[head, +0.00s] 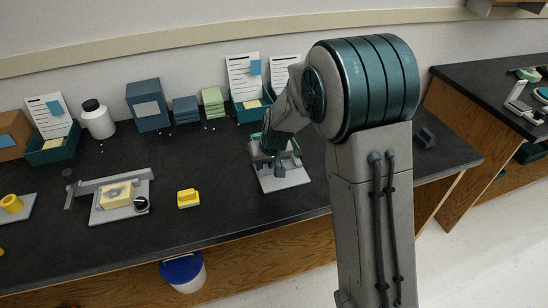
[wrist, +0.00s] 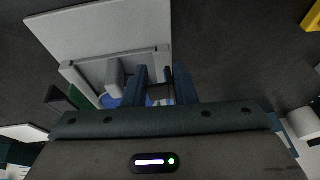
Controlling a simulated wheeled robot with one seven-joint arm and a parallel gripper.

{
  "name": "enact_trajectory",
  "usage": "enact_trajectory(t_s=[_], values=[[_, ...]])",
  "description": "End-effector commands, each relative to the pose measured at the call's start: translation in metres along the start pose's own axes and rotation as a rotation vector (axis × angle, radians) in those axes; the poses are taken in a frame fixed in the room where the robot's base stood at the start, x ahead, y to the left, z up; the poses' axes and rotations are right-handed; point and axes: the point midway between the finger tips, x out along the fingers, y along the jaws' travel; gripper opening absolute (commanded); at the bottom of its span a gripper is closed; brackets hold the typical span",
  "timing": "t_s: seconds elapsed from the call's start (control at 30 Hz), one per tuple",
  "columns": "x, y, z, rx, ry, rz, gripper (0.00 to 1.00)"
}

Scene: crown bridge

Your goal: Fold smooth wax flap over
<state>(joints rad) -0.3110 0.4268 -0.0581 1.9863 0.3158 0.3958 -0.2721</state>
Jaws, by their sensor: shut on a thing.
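My gripper (head: 279,168) is low over a light grey plate (head: 284,182) on the dark counter in the head view. In the wrist view my gripper (wrist: 160,75) has its two dark blue fingers close together, shut on a thin piece at the grey fixture (wrist: 88,71) that stands on the plate. I cannot make out what this piece is. A grey upright block (wrist: 115,76) is left of the fingers, with a blue rounded part (wrist: 108,101) below it. No wax flap can be told apart; the fingers and palm hide much of the fixture.
A yellow block (head: 188,198) lies left of the plate. Farther left is a grey stand (head: 118,215) with a pale yellow block (head: 117,193). Boxes, a white bottle (head: 97,120) and card holders line the back wall. The counter's front edge is close.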

Motion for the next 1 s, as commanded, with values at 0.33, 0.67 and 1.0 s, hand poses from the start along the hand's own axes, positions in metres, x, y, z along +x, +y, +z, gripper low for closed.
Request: enact_trajectory(t_s=[0.33,0.67,1.0], values=[[0.0,0.0,0.0,0.0,-0.001,0.0,0.33],[-0.014,0.0,0.015,0.0,-0.001,0.0,0.33],[-0.031,0.0,0.034,0.0,0.0,0.0,0.33]])
